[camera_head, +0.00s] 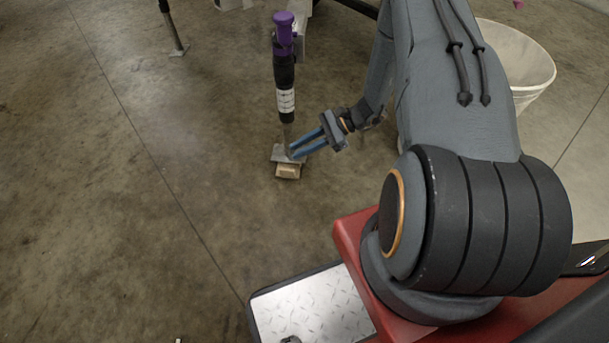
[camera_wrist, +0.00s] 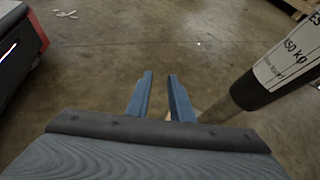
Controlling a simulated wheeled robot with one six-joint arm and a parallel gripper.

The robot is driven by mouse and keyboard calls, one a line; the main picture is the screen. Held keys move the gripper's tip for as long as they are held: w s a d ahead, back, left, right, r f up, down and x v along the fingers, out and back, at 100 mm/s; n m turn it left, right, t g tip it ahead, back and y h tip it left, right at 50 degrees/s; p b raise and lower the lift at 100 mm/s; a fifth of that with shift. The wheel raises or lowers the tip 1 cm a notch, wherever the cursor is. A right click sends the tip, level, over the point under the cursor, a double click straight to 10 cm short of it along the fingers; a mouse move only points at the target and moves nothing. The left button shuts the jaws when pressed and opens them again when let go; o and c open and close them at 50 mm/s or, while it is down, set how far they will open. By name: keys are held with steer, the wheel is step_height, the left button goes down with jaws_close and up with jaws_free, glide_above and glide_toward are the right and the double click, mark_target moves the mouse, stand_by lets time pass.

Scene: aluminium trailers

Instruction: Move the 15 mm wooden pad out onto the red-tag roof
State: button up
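A pale wooden pad (camera_head: 288,171) lies on the concrete floor, at the foot of a dark jack leg with a purple top (camera_head: 284,75). The leg's grey foot plate (camera_head: 281,153) covers the pad's far part; I cannot tell its thickness or whether more than one pad is there. My gripper (camera_head: 292,152) reaches in from the right, its blue fingertips apart and close to the foot plate. In the wrist view my gripper (camera_wrist: 160,82) also shows a gap between the fingers. The leg (camera_wrist: 262,85) stands to their right there. I cannot make out a red-tag roof.
A white bucket (camera_head: 520,65) stands on the right, behind my arm. A thin metal leg with a foot (camera_head: 173,30) stands at the top left. A diamond-plate surface with a black rim (camera_head: 310,310) lies at the bottom. The floor on the left is clear.

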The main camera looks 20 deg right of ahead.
mark_target(293, 169)
steer(key=w+d+f+m+t+b, duration=0.1)
steer(key=f+b, duration=0.1)
steer(key=f, duration=0.4)
steer(key=w+d+f+m+t+b, duration=0.1)
steer(key=f+m+t+b, duration=0.1)
steer(key=f, duration=0.4)
steer(key=w+d+f+m+t+y+b, duration=0.1)
steer(key=w+f+m+b, duration=0.1)
steer(key=f, duration=0.4)
steer(key=shift+d+t+b, duration=0.25)
steer(key=shift+t+b, duration=0.05)
steer(key=shift+b, duration=0.45)
steer(key=shift+r, duration=0.1)
steer(key=shift+b+x, duration=1.35)
steer(key=shift+x, duration=2.6)
jaws_close()
